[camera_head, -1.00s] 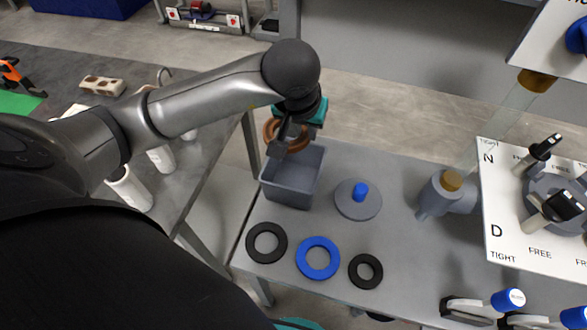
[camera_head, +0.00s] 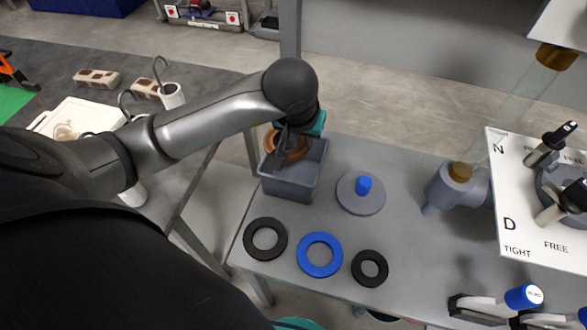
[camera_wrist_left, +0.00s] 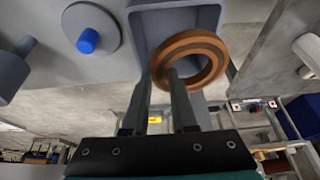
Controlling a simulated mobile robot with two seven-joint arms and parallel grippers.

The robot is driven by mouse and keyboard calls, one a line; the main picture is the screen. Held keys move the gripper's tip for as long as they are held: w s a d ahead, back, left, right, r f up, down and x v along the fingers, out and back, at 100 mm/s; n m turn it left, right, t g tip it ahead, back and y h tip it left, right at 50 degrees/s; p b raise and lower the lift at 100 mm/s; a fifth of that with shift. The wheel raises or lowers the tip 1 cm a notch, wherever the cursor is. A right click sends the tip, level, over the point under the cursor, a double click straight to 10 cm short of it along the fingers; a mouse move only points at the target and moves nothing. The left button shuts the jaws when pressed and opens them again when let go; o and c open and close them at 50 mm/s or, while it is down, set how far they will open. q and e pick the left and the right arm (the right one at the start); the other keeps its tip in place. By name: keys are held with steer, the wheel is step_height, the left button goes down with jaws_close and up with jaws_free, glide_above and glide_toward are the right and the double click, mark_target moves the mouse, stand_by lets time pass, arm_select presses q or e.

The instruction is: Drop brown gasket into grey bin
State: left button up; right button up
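The brown gasket (camera_head: 296,153) is a thick ring, held in my left gripper (camera_head: 283,148) over the grey bin (camera_head: 289,190). In the left wrist view, the gasket (camera_wrist_left: 215,55) has one finger of my left gripper (camera_wrist_left: 160,80) inside its hole and the other outside, with the ring's wall between them. The open-topped bin (camera_wrist_left: 146,32) shows behind the gasket there. The gasket overlaps the bin's far left part in the head view. How deep it sits relative to the rim is hard to tell. My right gripper is not in view.
Two black rings (camera_head: 265,240) (camera_head: 370,268) and a blue ring (camera_head: 319,254) lie in front of the bin. A grey disc with a blue knob (camera_head: 361,194) is right of it. A grey fitting (camera_head: 459,188) and a white panel (camera_head: 520,235) stand farther right.

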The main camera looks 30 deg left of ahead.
arm_select(q)
steer(key=o, duration=0.5)
steer(key=p+v, duration=0.2)
steer(key=v, duration=1.3)
steer(key=shift+s+r, duration=0.1)
steer(key=shift+s, duration=0.05)
